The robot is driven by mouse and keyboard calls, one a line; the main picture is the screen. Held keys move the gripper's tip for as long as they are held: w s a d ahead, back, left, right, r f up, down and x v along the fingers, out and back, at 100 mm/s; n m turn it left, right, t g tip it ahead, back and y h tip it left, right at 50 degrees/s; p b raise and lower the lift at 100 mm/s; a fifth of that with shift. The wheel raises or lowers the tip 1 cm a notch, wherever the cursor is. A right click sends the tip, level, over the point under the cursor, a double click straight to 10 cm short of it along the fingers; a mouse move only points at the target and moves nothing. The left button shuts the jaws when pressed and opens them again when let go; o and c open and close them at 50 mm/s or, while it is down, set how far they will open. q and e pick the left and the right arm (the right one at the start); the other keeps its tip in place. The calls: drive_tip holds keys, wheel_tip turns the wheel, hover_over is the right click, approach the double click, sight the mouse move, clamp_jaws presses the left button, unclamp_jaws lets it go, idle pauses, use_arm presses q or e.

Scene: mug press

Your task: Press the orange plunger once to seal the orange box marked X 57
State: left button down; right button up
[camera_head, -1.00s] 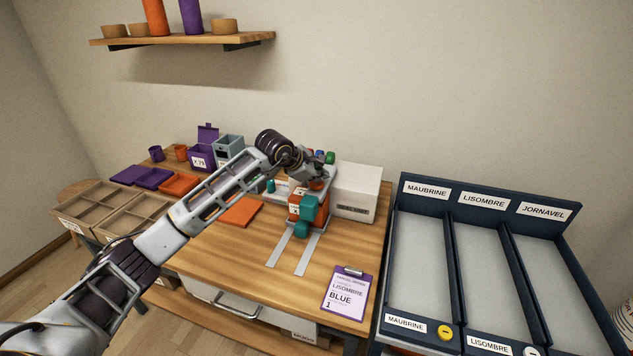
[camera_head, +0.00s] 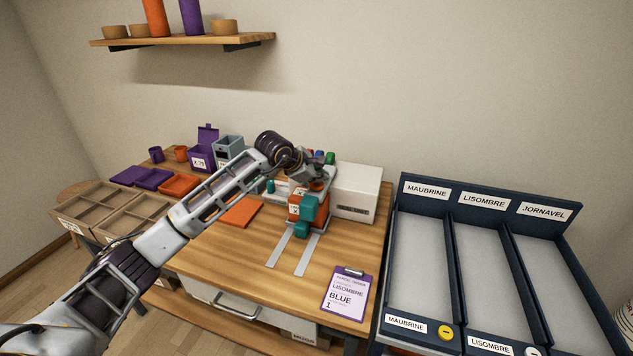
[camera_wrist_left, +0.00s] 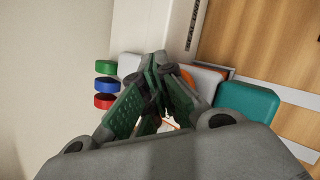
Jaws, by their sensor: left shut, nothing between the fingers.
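My left gripper (camera_head: 314,178) is at the press on the table, over its top, with its fingers together and nothing held. The fingers also show shut in the left wrist view (camera_wrist_left: 160,68). An orange box (camera_head: 294,212) with a small white label, too small to read, sits in the press below the gripper, behind teal parts (camera_head: 308,207). In the left wrist view a bit of orange (camera_wrist_left: 212,72) shows beside the fingers, and a teal block (camera_wrist_left: 248,102) is at right. The orange plunger is not clearly visible; gripper and arm cover the press's top. My right gripper is out of view.
A white box (camera_head: 358,192) stands close right of the press. A clipboard (camera_head: 345,297) lies at the table's front right. An orange sheet (camera_head: 238,213) lies left of the press.

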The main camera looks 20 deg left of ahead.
use_arm(q)
drive_tip(key=shift+s+f, duration=0.15)
drive_tip(key=shift+f, duration=0.55)
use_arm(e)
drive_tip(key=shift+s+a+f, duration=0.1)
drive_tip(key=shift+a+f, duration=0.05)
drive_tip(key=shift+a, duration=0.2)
use_arm(q)
drive_tip(key=shift+f, duration=0.1)
drive_tip(key=shift+w+a+r+p, duration=0.15)
drive_tip(key=shift+r+p, duration=0.1)
drive_tip(key=shift+r, duration=0.6)
drive_tip(key=shift+w+d+r+p, duration=0.15)
drive_tip(key=shift+r+p, duration=0.1)
drive_tip(key=shift+r, duration=0.55)
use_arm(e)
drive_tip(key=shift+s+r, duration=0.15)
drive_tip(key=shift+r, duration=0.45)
use_arm(q)
drive_tip(key=shift+a, duration=0.1)
drive_tip(key=shift+r, duration=0.15)
